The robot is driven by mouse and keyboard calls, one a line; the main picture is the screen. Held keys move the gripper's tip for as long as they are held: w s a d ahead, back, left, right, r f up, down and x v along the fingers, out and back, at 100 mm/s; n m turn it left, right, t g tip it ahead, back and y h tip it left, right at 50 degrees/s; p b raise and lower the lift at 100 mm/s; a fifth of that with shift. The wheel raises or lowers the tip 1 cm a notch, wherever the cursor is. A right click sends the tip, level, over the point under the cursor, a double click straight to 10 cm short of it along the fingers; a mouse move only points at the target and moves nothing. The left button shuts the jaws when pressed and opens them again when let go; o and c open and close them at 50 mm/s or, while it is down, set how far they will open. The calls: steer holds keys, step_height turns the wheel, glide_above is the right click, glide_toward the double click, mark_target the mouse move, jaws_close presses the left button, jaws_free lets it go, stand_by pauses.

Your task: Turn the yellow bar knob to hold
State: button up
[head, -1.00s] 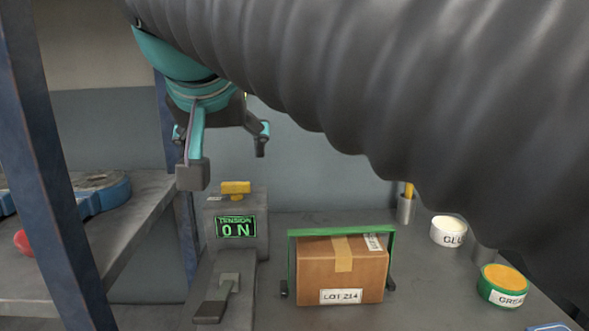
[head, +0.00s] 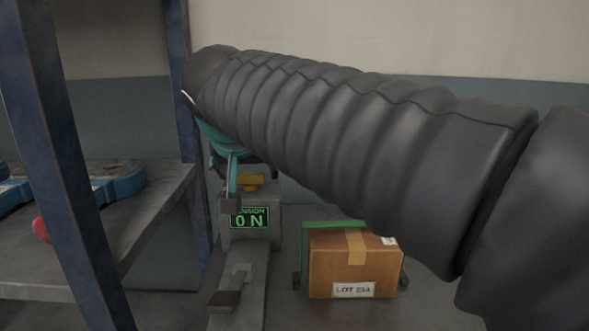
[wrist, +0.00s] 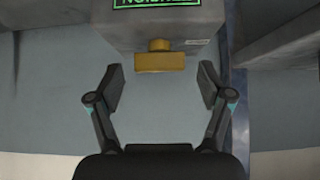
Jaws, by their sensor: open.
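In the wrist view the knob (wrist: 160,58) lies crosswise, just beyond and between the fingertips. My gripper (wrist: 161,88) is open, with a finger on each side and nothing between them. A clear gap shows on both sides of the knob. In the head view my gripper (head: 240,185) is at the knob, partly hidden by my arm. A small label (wrist: 197,42) is beside the knob.
A brown carton (head: 345,268) marked "LOT 214" stands in a green frame (head: 312,226) to the right. A blue post (head: 62,165) and a shelf (head: 150,215) with blue parts and a red ball (head: 41,230) are on the left. A grey lever (head: 232,285) is in front.

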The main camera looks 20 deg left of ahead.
steer(key=shift+w+f, duration=0.2)
steer(key=shift+f, duration=0.05)
steer(key=c, duration=1.2)
steer(key=shift+o, duration=0.2)
